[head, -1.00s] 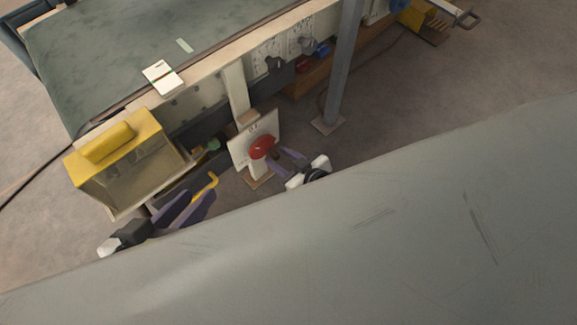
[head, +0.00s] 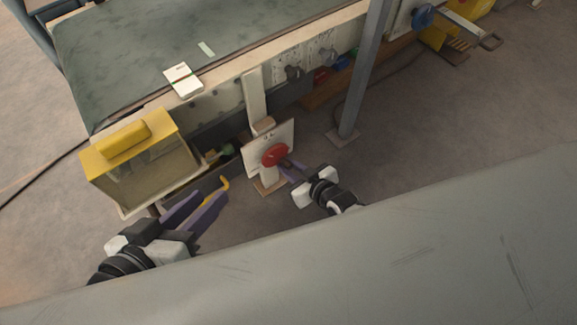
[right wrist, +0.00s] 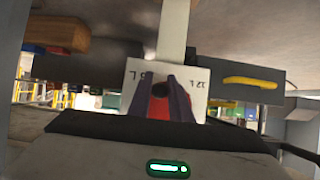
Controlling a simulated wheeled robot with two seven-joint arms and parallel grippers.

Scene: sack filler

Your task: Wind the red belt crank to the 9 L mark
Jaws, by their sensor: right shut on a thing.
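The red belt crank (head: 275,155) sits on the front of a white marked plate (head: 256,147) below the conveyor's side. My right gripper (head: 287,165) reaches it from the right and is shut on it. In the right wrist view the purple fingers (right wrist: 160,98) close over the red crank (right wrist: 159,112). Marks on the plate (right wrist: 199,76) show beside them, one reading 12 L at the right; the fingers partly cover the left mark. The crank's pointer is hidden. My left gripper (head: 212,203) is open and empty, near a yellow hooked handle (head: 223,184).
A yellow-topped box (head: 140,160) stands at the conveyor's near left corner. The green belt (head: 200,35) runs behind. A grey post (head: 361,80) stands right of the plate. A large grey surface (head: 400,260) fills the foreground.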

